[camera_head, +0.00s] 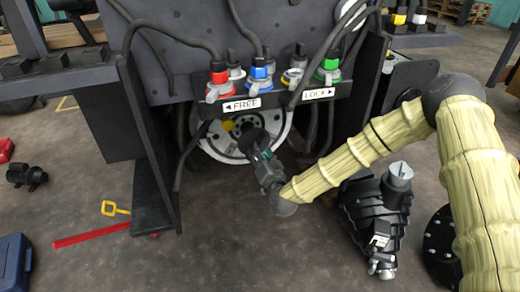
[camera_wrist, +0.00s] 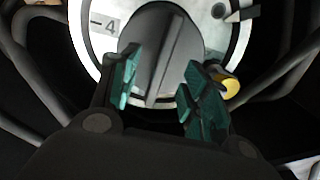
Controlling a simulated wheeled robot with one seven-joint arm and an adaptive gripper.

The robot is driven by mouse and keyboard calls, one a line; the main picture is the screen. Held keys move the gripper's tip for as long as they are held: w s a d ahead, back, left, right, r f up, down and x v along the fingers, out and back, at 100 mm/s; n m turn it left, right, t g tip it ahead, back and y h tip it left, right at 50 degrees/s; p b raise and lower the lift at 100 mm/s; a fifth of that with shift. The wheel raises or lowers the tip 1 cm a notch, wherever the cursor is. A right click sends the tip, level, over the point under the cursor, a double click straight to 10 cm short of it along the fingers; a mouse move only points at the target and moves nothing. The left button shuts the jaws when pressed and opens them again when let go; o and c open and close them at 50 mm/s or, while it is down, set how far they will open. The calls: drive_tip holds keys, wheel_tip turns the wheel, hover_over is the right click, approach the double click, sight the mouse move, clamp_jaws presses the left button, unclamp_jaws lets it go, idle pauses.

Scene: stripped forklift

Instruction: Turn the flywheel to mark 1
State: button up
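The flywheel (camera_head: 213,143) is a pale disc with a dark hub, low in the machine and partly covered by my arm. In the wrist view its white rim (camera_wrist: 88,42) carries a "4" mark (camera_wrist: 110,25) at upper left. A dark pointer (camera_wrist: 236,14) shows at upper right. A grey raised grip bar (camera_wrist: 154,72) crosses the hub. My gripper (camera_head: 255,143) is at the flywheel; in the wrist view its green fingers (camera_wrist: 160,68) stand apart on both sides of the bar, with gaps visible. Mark 1 is not visible.
A yellow-ended knob (camera_wrist: 231,87) sits beside the right finger. Above the flywheel are FREE (camera_head: 241,105) and LOCK (camera_head: 318,93) labels, coloured connectors (camera_head: 259,75) and hanging cables. A dark side plate (camera_head: 140,150) stands left. A black ribbed part (camera_head: 372,215) lies on the floor right.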

drive_tip(key=p+v, duration=0.1)
drive_tip(key=v, duration=0.3)
drive_tip(key=shift+s, duration=0.1)
drive_tip(key=shift+c, duration=0.4)
